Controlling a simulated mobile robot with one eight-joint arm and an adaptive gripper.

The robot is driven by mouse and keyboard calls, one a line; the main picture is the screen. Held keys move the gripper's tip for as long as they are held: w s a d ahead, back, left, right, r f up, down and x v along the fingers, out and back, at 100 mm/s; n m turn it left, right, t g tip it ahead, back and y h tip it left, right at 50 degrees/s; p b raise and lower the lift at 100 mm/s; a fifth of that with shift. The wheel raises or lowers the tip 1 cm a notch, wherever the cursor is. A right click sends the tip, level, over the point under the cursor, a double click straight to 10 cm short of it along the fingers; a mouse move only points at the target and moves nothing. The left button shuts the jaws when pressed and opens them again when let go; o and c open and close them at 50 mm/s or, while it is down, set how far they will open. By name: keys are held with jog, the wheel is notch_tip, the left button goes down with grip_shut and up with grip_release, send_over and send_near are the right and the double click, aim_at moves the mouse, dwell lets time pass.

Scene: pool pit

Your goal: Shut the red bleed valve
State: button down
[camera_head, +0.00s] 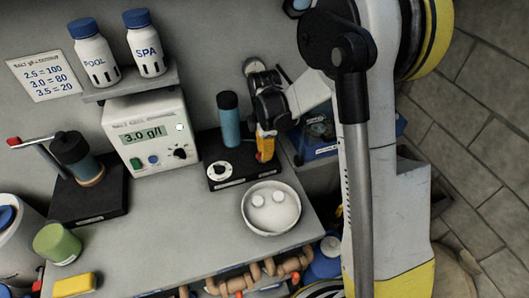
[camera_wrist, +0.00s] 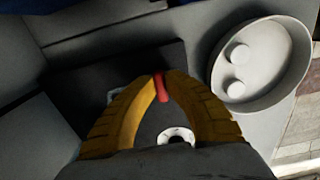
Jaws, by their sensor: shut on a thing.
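My gripper (camera_head: 265,148) is above the right end of a black base (camera_head: 238,178) that carries a blue cylinder (camera_head: 229,122). In the wrist view, the yellow fingers (camera_wrist: 161,80) close from both sides on a small red handle, the red bleed valve (camera_wrist: 162,90). Its lower part and mount are hidden by the fingers and my gripper body. In the head view the fingers largely cover the valve. I cannot tell how far it is turned.
A white bowl (camera_head: 247,214) with two white tablets stands just in front of the base. A meter (camera_head: 117,131) reading 3.0 g/l is left of it. A pump-like device with a red-tipped lever (camera_head: 14,141) is at far left. Pipes run below the bench edge.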

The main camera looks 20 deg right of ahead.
jog(key=m+b, duration=0.1)
jog(key=m, duration=0.3)
jog(key=shift+s, duration=0.15)
jog(key=m, duration=0.5)
jog(key=shift+b, duration=0.3)
jog(key=m, duration=0.4)
jog(key=shift+s+a, duration=0.1)
jog(key=shift+a, duration=0.05)
jog(key=shift+a+m+b, duration=0.1)
jog(key=shift+m+b, duration=0.3)
jog(key=shift+m, duration=1.7)
jog(key=c, duration=1.4)
grip_release()
jog(key=shift+r, duration=0.1)
